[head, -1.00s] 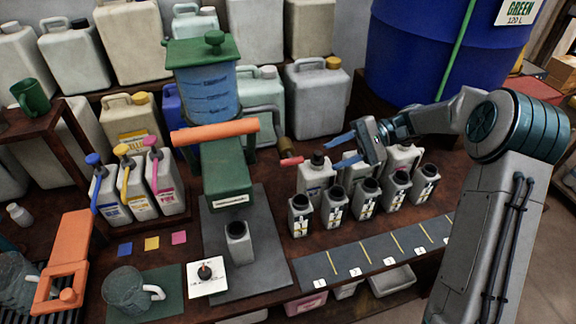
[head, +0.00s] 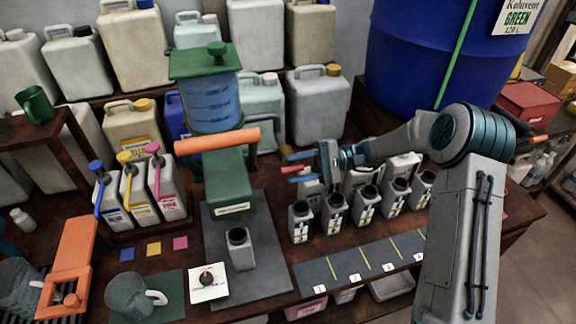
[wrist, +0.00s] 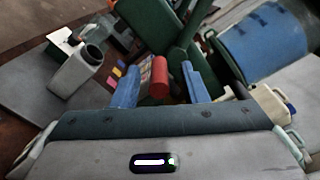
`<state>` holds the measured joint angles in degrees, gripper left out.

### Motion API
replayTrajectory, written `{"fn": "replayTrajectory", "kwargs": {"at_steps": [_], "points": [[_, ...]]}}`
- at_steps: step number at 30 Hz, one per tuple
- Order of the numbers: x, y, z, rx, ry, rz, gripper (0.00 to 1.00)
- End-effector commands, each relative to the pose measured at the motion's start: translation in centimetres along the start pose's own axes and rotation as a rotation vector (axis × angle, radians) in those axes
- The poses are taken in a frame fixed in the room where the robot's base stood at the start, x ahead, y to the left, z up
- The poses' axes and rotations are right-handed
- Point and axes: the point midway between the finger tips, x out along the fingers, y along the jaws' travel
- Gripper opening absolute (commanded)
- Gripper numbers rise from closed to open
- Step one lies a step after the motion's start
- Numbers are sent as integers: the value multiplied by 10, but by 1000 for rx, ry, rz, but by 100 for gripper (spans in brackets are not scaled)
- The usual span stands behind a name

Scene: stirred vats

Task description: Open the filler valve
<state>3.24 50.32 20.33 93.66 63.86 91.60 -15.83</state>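The filler is a green press-like body (head: 229,190) with a blue tank (head: 212,105) and a long orange handle (head: 217,140). A short red handle (head: 291,169), which looks like the valve's, sticks out on its right beside a brass-coloured part. In the wrist view the red handle (wrist: 159,78) lies between the two blue fingers of my gripper (wrist: 161,68), with gaps visible on both sides. In the head view my gripper (head: 300,167) reaches it from the right, fingers open. An open grey bottle (head: 241,250) stands upright below the filler; it also shows in the wrist view (wrist: 75,75).
Several open grey bottles (head: 335,212) stand close below and right of my gripper, before a dark numbered strip (head: 360,262). Three pump jugs (head: 140,195) stand left of the filler. A large blue barrel (head: 425,50) is behind my arm. A white dial plate (head: 207,283) lies in front.

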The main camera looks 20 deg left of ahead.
Motion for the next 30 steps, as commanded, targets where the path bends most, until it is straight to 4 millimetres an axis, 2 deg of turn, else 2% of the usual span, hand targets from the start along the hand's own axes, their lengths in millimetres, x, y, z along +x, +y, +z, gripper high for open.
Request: {"fn": "replayTrajectory", "kwargs": {"at_steps": [1, 6, 16, 17, 21, 30], "points": [[8, -2, 1, 1, -2, 1, 40], [24, -1, 0, -1, 0, 1, 40], [27, 0, 0, -1, 1, 0, 40], [27, 0, 0, -1, 0, 0, 37], [27, 0, 0, -1, 0, 1, 0], [27, 2, 0, 2, 10, 18, 0]]}}
